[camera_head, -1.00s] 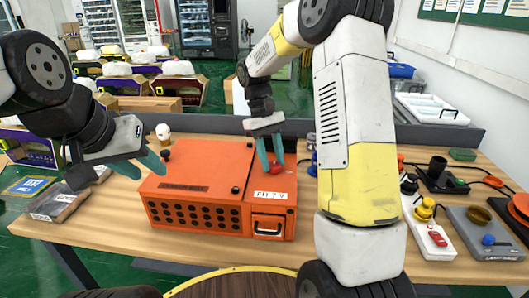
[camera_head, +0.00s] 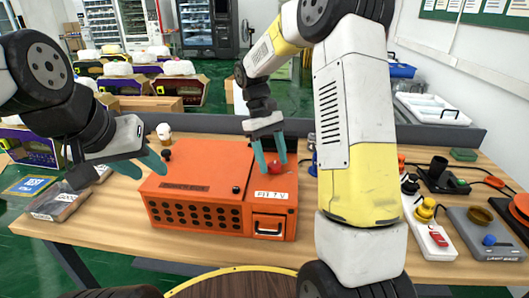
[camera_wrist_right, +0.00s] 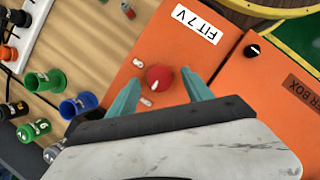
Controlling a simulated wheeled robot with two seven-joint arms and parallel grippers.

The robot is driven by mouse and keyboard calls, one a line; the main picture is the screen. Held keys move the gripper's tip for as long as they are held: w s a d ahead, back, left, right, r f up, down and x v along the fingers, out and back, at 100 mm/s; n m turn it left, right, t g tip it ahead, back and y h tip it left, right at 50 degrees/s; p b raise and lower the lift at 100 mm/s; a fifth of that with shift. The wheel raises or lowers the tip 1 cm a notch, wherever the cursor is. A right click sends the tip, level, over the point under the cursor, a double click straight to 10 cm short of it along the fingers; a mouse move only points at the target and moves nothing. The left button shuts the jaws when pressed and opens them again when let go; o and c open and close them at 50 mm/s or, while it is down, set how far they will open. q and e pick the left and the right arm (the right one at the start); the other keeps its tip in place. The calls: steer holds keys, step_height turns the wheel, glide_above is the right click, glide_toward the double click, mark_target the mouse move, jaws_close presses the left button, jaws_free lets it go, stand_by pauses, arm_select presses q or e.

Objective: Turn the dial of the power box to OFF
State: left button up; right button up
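The orange power box (camera_head: 190,178) stands on the table with a "FIT 7 V" label (camera_head: 271,195) on its right part. Its red dial (camera_head: 276,168) is on top of that part. In the right wrist view the red dial (camera_wrist_right: 159,78) has a white pointer mark; small white labels beside it are too small to read. My right gripper (camera_head: 270,165) is open over the dial. In the wrist view its teal fingers (camera_wrist_right: 158,92) lie on either side of the dial, apart from it in the picture. My left gripper (camera_head: 142,165) is open and empty at the box's left side.
A power strip (camera_head: 428,236) with plugs and a grey device (camera_head: 483,232) stand at the right. Green (camera_wrist_right: 44,81) and blue (camera_wrist_right: 78,105) sockets are beside the power box in the wrist view. The front table strip is clear.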

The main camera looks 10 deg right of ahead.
steer(key=shift+r, duration=0.1)
steer(key=v, duration=0.7)
steer(key=shift+w+r, duration=0.15)
steer(key=shift+r, duration=0.1)
steer(key=s+d+r+m+t+y, duration=0.1)
steer(key=s+t, duration=0.4)
steer(key=s, duration=0.5)
steer(key=s+d+r+m+t+y, duration=0.1)
steer(key=s+r+m+t+y, duration=0.2)
steer(key=s, duration=0.8)
step_height(320, 180, up, 2)
steer(key=shift+s+r+m+t, duration=0.1)
steer(key=shift+s+m+t, duration=0.1)
steer(key=shift+m+t, duration=0.65)
